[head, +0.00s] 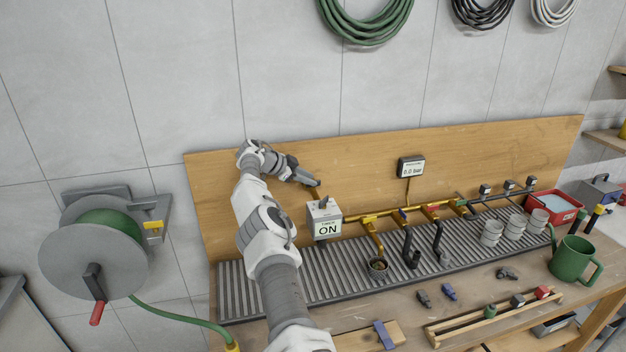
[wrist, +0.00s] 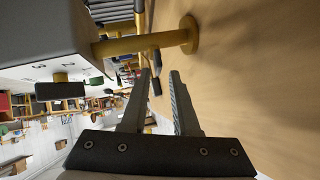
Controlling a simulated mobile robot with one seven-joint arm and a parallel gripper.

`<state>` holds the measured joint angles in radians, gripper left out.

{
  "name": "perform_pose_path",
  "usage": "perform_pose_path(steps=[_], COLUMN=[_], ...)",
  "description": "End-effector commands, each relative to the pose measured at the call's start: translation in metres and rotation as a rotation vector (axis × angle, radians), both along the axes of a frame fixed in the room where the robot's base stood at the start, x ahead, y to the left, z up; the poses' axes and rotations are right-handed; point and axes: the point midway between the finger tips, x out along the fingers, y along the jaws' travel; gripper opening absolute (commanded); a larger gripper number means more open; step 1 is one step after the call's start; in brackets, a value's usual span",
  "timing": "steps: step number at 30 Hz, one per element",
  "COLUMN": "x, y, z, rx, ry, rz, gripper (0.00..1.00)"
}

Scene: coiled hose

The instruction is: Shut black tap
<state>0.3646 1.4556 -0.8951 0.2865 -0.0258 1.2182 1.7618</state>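A brass pipe with a row of taps (head: 400,212) runs along the wooden backboard. Blue, red and green marks show on it; I cannot tell for certain which tap is the black one. Dark spouts (head: 409,247) hang from it. A grey box reading "ON" (head: 325,220) stands at its left end. My gripper (head: 316,183) is above this box, close to the board. In the wrist view my gripper (wrist: 160,74) has two separated fingers with nothing between them. The grey box (wrist: 40,35) and a brass pipe (wrist: 145,43) are just beyond the fingertips.
A gauge reading "0.0 bar" (head: 411,167) is on the backboard (head: 350,165). A hose reel (head: 95,250) is at left. Metal cups (head: 491,233), a green can (head: 572,259) and a red tray (head: 553,207) stand at right. Loose fittings (head: 448,291) lie in front of the ribbed tray (head: 330,275).

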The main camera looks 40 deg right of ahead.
Motion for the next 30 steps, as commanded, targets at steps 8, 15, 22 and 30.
perform_pose_path(steps=[8, 15, 22, 30], x=[-0.001, -0.001, -0.001, -0.001], y=[0.000, 0.000, 0.000, 0.000], z=[0.033, 0.052, 0.057, 0.057], rx=[0.001, 0.001, 0.001, 0.001], ry=[0.001, -0.002, 0.000, 0.000], rz=[-0.001, -0.001, 0.000, 0.000], gripper=[0.29, 0.29, 0.29, 0.29])
